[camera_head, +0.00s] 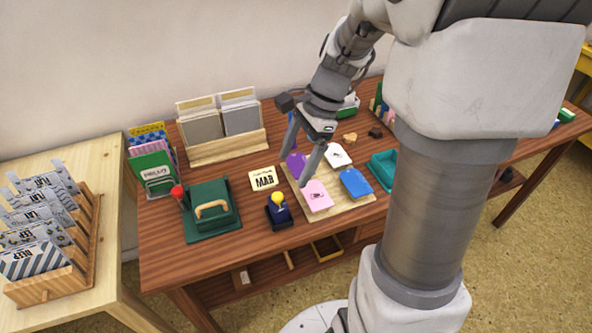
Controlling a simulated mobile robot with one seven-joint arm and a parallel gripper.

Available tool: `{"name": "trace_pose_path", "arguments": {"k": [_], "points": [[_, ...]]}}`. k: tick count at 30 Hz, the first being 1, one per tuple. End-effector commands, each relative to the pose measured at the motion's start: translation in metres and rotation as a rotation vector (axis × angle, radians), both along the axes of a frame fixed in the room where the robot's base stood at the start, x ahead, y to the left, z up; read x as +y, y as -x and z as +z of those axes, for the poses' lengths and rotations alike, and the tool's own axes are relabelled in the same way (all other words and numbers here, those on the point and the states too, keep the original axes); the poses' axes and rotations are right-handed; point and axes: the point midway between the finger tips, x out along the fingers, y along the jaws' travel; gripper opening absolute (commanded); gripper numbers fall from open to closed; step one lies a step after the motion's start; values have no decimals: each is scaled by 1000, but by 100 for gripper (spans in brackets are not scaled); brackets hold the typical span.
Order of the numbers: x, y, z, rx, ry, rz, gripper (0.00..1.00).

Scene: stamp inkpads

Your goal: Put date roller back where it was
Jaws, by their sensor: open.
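I cannot tell for certain which thing is the date roller. A small dark blue stamper with a yellow knob (279,212) stands upright near the front edge of the brown table (330,222), left of a wooden board (348,203) with coloured tags. My gripper (295,168) is open above the board, its fingers pointing down over the purple and pink tags. Nothing shows between the fingers. The stamper is apart from the gripper, to its lower left. My arm hides part of the table's right side.
A green press (211,208) with a red knob beside it stands at the left. A card holder (222,145) stands at the back. A label card (263,179), a teal tray (383,168) and small brown pieces surround the board. A pale table (95,210) holds a card rack.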

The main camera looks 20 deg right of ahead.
Motion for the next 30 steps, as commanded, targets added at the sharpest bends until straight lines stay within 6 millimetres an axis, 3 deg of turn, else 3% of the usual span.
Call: {"name": "trace_pose_path", "arguments": {"k": [6,15,22,30], "points": [[19,32,43,-200,137,345,92],[38,85,87,-463,383,884,92],[42,118,104,-603,575,1223,92],[41,132,107,-650,666,1372,92]]}}
